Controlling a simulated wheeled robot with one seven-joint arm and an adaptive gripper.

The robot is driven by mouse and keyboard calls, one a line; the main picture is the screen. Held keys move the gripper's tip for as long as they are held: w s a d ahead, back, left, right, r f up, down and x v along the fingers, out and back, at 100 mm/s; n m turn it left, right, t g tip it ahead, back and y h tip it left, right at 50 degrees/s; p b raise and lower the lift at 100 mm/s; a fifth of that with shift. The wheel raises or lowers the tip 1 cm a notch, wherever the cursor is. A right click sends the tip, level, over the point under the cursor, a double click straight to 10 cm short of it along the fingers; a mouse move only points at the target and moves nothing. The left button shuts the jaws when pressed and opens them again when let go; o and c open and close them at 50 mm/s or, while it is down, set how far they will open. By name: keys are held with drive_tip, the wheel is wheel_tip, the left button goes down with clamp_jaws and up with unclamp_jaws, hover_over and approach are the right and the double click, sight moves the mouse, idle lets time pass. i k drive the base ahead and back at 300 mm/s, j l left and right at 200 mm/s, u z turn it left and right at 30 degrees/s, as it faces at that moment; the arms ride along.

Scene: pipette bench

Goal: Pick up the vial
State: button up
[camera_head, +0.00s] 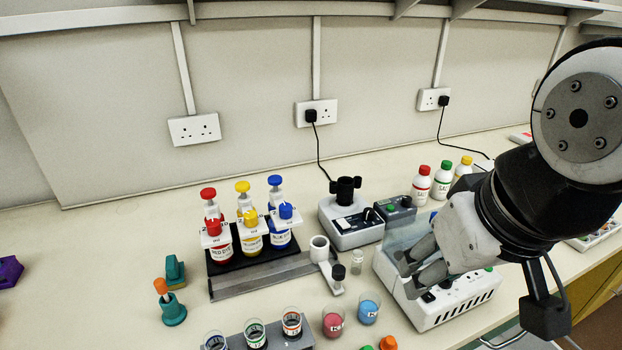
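A small clear glass vial (357,262) stands upright on the bench, just left of the white instrument with the clear cover. My gripper (407,273) reaches in from the right, over that white instrument. Its two grey fingers point left and are spread apart, with nothing seen between them. The fingertips are to the right of the vial and apart from it in the picture. The exact height of the fingers above the instrument is hard to tell.
The white instrument (455,305) lies under my gripper. A dark-capped holder piece (338,279) stands close left of the vial. Beakers of pink (333,321) and blue liquid (368,308) stand in front. A vortex-like device (350,228) is behind. A bottle rack (251,255) is left.

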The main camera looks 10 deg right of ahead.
sight(358, 254)
drive_tip(key=k+j+z, duration=0.1)
drive_tip(key=k+j, duration=0.15)
drive_tip(key=k+j+z, duration=0.1)
drive_tip(key=z, duration=0.3)
drive_tip(key=k+j+z, duration=0.1)
drive_tip(key=z, duration=0.25)
drive_tip(key=k+j+z, duration=0.15)
drive_tip(key=z, duration=0.25)
drive_tip(key=k+j+z, duration=0.1)
drive_tip(key=z, duration=0.3)
drive_tip(key=u, duration=1.25)
